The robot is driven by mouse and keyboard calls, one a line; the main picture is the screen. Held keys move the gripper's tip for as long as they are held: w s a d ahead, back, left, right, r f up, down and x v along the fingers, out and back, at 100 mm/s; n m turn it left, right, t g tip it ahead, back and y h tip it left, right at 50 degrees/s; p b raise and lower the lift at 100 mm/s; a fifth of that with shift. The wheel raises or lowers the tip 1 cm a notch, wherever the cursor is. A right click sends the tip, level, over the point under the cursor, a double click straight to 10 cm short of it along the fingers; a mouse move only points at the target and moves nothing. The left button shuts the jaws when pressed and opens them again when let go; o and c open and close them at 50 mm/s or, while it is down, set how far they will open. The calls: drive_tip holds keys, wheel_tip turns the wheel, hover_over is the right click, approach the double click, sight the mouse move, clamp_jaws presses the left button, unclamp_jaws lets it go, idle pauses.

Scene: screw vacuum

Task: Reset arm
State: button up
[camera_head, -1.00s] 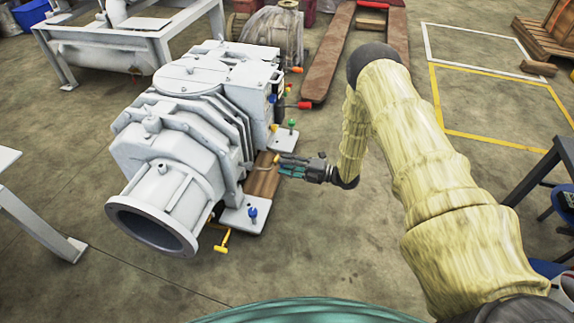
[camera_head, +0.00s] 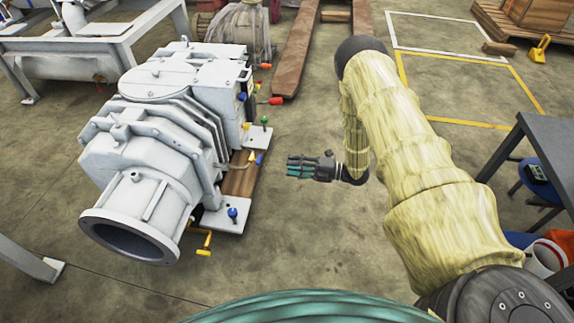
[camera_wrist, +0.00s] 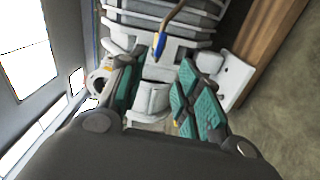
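My arm (camera_head: 405,140), in a pale yellow sleeve, reaches from the lower right into the middle of the head view. My gripper (camera_head: 291,167) points left toward the large white vacuum pump (camera_head: 150,130), with a gap of bare floor between them. In the wrist view, the teal-padded fingers of my gripper (camera_wrist: 158,95) are spread apart with no object held between them. The pump (camera_wrist: 165,12) shows beyond the fingertips. A blue and yellow handle (camera_wrist: 160,43) on a brown tube also shows there.
Coloured screws sit along the pump's right side, including a blue one (camera_head: 232,213), a green one (camera_head: 264,120) and a red one (camera_head: 275,101). A dark table (camera_head: 545,130) stands at the right. The floor (camera_head: 300,230) around my gripper is clear.

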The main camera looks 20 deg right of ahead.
idle(0.6)
drive_tip(key=s+a+f+m+g+h, duration=0.1)
drive_tip(key=s+a+f+m+h, duration=0.85)
drive_tip(key=m, duration=0.75)
drive_tip(key=s+a+m+g+h, duration=0.1)
drive_tip(key=s+m+g+h, duration=0.65)
drive_tip(key=s, duration=2.35)
wheel_tip(320, 180, up, 36)
drive_tip(key=m+g+y+p, duration=0.1)
drive_tip(key=m+p, duration=0.3)
drive_tip(key=p, duration=3.1)
drive_tip(key=shift+y, duration=0.5)
drive_tip(key=shift+s+g, duration=0.1)
drive_tip(key=shift+g, duration=0.15)
